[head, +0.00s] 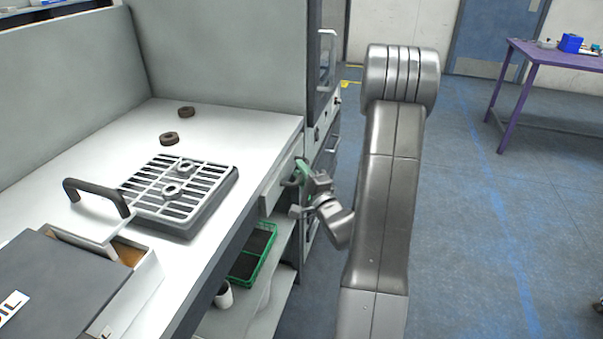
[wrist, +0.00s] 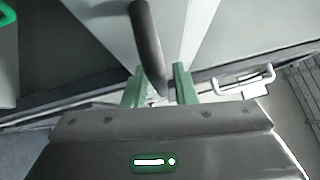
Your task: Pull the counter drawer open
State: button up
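The counter drawer (head: 271,197) is a pale front under the right end of the white counter. It looks shut or nearly so in the head view. Its dark bar handle shows in the wrist view (wrist: 148,42). My gripper (head: 302,186) is at the drawer front, to the right of the counter. In the wrist view, its two green fingers (wrist: 160,85) stand apart on either side of the handle's near end. A gap shows between the handle and the right finger. The handle is mostly hidden behind the gripper in the head view.
The counter (head: 235,130) holds a grey rack (head: 205,190) with rings on it, two brown rings (head: 169,139) and an open box with a dark handle (head: 95,190). A green crate (head: 252,258) and a white cup (head: 224,295) sit on the shelf below. Open floor lies right.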

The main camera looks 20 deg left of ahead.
grip_shut()
jog(key=shift+d, duration=0.15)
jog(key=w+d+b, duration=0.1)
jog(key=d+b, duration=0.6)
jog(key=d, duration=1.5)
jog(key=shift+d, duration=0.4)
jog(key=shift+w, duration=0.1)
jog(key=shift+o, duration=1.4)
grip_release()
jog(key=v, duration=1.4)
jog(key=shift+w+a, duration=0.15)
